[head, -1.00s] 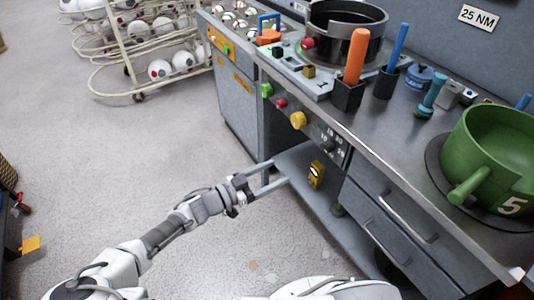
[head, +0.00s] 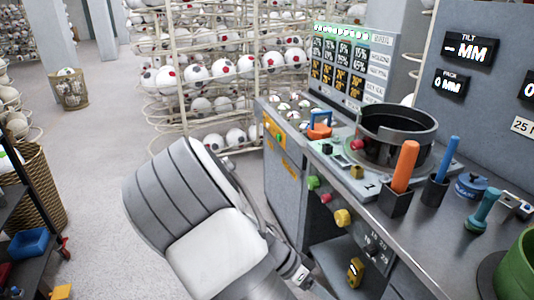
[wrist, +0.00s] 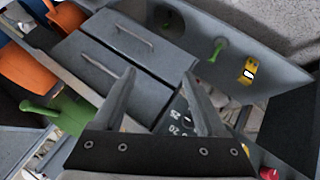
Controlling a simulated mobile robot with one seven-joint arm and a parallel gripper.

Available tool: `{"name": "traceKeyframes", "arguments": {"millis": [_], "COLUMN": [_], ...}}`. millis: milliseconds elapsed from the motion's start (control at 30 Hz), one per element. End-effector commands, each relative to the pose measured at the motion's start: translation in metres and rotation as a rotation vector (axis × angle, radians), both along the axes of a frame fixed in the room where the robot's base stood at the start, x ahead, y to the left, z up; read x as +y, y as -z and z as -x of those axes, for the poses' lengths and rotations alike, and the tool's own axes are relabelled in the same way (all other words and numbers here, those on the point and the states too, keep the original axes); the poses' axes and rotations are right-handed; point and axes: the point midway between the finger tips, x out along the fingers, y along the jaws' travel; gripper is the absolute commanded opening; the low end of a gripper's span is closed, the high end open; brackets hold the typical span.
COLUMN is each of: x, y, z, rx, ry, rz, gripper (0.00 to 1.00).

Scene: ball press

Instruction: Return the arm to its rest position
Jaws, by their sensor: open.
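My gripper (wrist: 158,100) shows in the wrist view with its two fingers spread apart and nothing between them. It is in front of the grey workbench, whose drawers (wrist: 115,52) and dial (wrist: 182,122) lie beyond the fingers. In the head view, my arm's large white and grey links fill the lower middle, raised and close to the camera; the gripper itself does not show there. A yellow device (head: 355,272) sits on the bench's open lower shelf, apart from the gripper; it also shows in the wrist view (wrist: 249,70).
The workbench (head: 430,210) on the right carries a black round pot (head: 395,135), an orange-handled tool (head: 404,165) and a blue-handled tool (head: 445,158). Racks of balls (head: 215,70) stand behind. A dark shelf with a blue bin (head: 28,243) is at left. The floor (head: 100,180) between is clear.

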Motion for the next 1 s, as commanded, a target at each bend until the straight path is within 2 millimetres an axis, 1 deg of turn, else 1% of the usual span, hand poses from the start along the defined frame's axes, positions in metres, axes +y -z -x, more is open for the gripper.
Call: {"name": "traceKeyframes", "arguments": {"millis": [33,200,367,500,667,800,1000], "x": [0.002,0.011,0.016,0.019,0.019,0.016,0.009], "y": [-0.013,-0.045,-0.082,-0.118,-0.161,-0.2,-0.253], "z": [0.003,0.012,0.017,0.023,0.03,0.038,0.055], "rx": [0.022,0.093,0.116,0.107,0.071,0.021,-0.065], "ry": [0.0,-0.055,-0.142,-0.242,-0.382,-0.519,-0.729], "rz": [-0.07,-0.275,-0.452,-0.585,-0.7,-0.762,-0.781], "gripper": [0.74,0.74,0.74,0.74,0.74,0.74,0.74]}}
